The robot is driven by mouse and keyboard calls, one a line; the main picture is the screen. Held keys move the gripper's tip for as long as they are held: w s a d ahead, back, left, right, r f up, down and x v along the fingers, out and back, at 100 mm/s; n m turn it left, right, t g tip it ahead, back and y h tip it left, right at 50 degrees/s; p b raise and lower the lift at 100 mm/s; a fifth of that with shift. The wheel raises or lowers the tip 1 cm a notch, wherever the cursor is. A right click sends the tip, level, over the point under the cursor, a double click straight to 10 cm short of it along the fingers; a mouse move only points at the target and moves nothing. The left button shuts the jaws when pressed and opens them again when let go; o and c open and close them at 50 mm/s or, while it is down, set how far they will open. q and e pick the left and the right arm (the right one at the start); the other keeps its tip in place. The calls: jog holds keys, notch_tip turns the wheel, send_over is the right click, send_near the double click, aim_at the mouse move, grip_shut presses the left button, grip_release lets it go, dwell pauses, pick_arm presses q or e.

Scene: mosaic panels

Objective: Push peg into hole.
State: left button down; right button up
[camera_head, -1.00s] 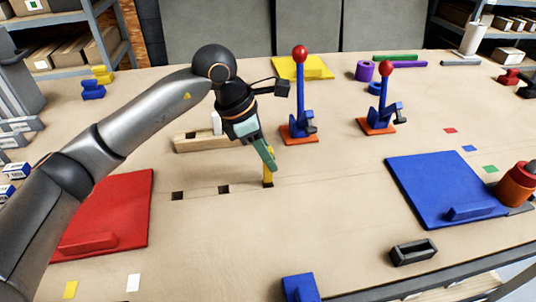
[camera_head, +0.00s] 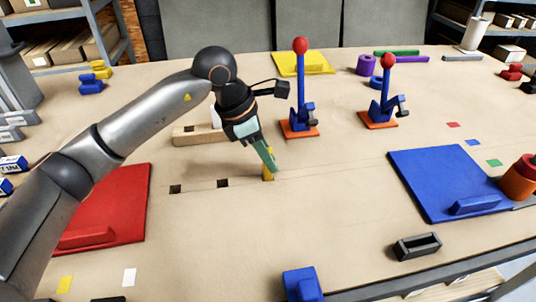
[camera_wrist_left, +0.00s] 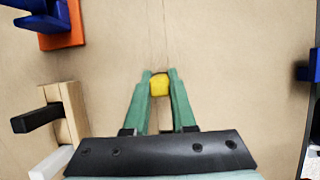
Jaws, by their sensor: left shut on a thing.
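My left gripper (camera_head: 271,168) points down at the table and is shut on a yellow peg (camera_head: 268,176). In the left wrist view the green fingers (camera_wrist_left: 160,92) close around the yellow peg's top (camera_wrist_left: 160,85). The peg's lower end meets the tabletop; the hole under it is hidden, so I cannot tell how deep it sits. Two dark square holes, a near one (camera_head: 222,184) and a far-left one (camera_head: 175,189), show in line to its left. My right gripper is not in view.
A wooden block (camera_head: 195,139) with a white peg (camera_head: 215,117) stands behind the holes. Two blue red-knobbed levers (camera_head: 299,90) (camera_head: 387,88) stand right of my gripper. A red panel (camera_head: 122,205) lies left, a blue panel (camera_head: 440,180) right.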

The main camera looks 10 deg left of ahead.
pick_arm(q)
jog(key=shift+f+b, duration=1.1)
jog(key=shift+f, duration=0.35)
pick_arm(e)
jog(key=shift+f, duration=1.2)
pick_arm(q)
jog(key=c, duration=0.7)
grip_release()
jog(key=shift+o, duration=0.2)
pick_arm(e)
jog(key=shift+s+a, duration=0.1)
pick_arm(q)
jog(key=shift+a+r, duration=0.1)
jog(key=shift+r, duration=0.25)
jog(key=v, duration=1.2)
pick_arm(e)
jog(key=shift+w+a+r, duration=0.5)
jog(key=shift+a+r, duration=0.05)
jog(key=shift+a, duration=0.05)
pick_arm(q)
jog(key=shift+s+f, duration=0.1)
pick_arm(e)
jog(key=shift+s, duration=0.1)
